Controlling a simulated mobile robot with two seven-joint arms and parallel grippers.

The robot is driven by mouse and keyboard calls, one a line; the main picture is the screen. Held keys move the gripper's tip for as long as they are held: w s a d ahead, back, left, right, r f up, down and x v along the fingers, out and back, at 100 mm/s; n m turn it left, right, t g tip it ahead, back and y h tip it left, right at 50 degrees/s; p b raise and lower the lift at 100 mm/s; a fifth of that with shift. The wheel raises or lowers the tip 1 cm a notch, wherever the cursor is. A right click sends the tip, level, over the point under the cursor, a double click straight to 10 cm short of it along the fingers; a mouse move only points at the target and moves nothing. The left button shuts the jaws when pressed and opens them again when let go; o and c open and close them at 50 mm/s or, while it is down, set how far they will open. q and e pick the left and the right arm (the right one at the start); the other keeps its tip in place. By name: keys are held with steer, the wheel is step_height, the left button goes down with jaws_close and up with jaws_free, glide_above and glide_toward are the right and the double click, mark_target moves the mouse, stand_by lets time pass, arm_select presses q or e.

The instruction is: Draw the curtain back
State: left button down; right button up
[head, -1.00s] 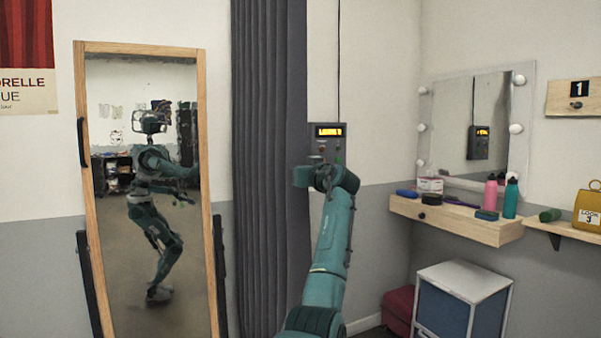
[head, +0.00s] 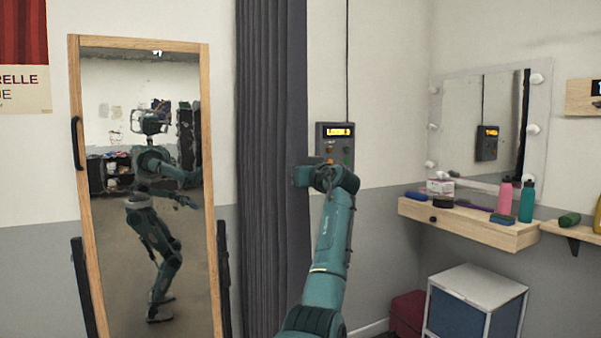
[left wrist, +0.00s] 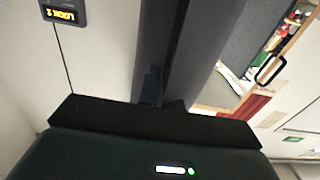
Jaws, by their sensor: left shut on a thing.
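The dark grey curtain (head: 270,130) hangs in gathered vertical folds between the standing mirror and the wall display. My left gripper (head: 303,174) is at the curtain's right edge, at about mid-height of the view, and is shut on it; its fingertips are hard to make out there. In the left wrist view the curtain (left wrist: 190,60) runs down to the fingers (left wrist: 162,98), which are shut on its cloth. The gripped part is partly hidden by the gripper body. My right gripper is not in view, apart from my blurred reflection.
A wood-framed standing mirror (head: 75,190) is left of the curtain. A wall box (head: 335,142) with a lit "LOOK" display is just right of my gripper. Farther right are a shelf (head: 470,228) with bottles, a bulb-lit mirror (head: 537,130) and a white-topped cabinet (head: 478,284).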

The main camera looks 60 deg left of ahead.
arm_select(q)
steer(key=c, duration=1.6)
jaws_free()
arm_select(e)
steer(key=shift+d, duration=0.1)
arm_select(q)
steer(key=shift+o, duration=0.2)
steer(key=s+d+b, duration=0.1)
steer(key=d+b, duration=0.1)
steer(key=d, duration=1.1)
steer(key=shift+b, duration=0.35)
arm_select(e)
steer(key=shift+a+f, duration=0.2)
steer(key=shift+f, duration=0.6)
arm_select(q)
steer(key=shift+d, duration=0.1)
